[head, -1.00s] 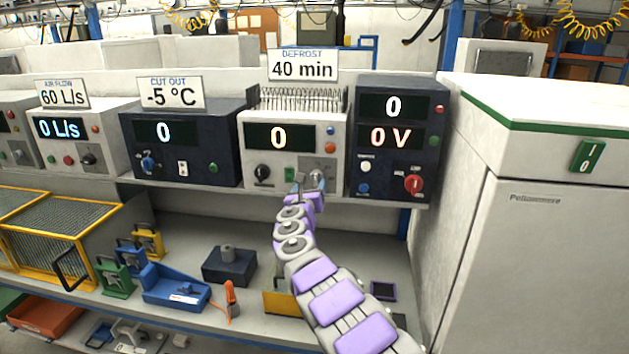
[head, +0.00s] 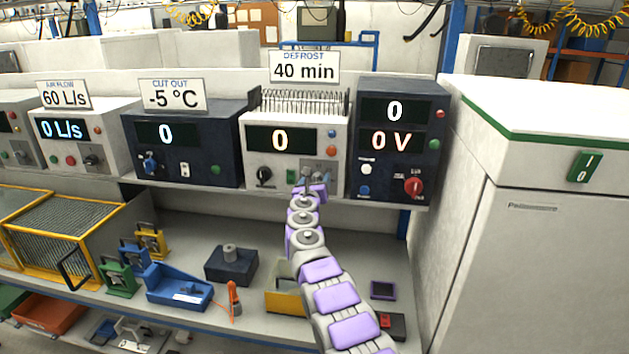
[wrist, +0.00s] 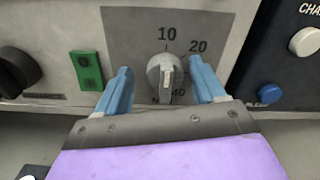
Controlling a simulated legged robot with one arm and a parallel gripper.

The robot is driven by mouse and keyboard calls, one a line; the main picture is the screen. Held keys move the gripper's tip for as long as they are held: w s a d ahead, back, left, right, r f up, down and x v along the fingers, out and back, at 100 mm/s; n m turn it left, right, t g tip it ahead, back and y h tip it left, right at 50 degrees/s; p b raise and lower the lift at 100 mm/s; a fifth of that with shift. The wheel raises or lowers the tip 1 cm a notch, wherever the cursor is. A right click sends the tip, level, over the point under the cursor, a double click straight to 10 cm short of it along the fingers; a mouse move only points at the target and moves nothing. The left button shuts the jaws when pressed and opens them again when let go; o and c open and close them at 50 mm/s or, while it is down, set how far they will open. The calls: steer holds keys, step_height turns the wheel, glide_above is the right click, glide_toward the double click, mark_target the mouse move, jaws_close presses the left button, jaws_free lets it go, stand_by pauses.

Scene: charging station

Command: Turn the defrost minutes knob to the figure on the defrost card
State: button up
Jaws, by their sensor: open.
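The defrost card (head: 304,67) reads 40 min and stands above a white unit (head: 257,168) whose display reads 0. In the wrist view the grey knob (wrist: 166,72) sits on a grey plate marked 10, 20 and 40, with other lettering below partly hidden. A pale mark on the knob points down. My gripper (wrist: 160,68) is open, with one blue finger left of the knob and one right. I see gaps between fingers and knob, the right one narrower. In the head view my gripper (head: 311,186) is in front of the unit's lower right and hides part of the knob.
A black knob (wrist: 18,72) and a green switch (wrist: 87,70) lie left of the plate. A dark unit with a white button (wrist: 305,41) and a blue button (wrist: 269,93) stands close right. A yellow bin (head: 285,302) and other items lie on the shelf below.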

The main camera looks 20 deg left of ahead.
steer(key=shift+d+r, duration=0.1)
steer(key=shift+d, duration=0.2)
steer(key=shift+c, duration=0.4)
steer(key=shift+a, duration=0.15)
steer(key=c, duration=1)
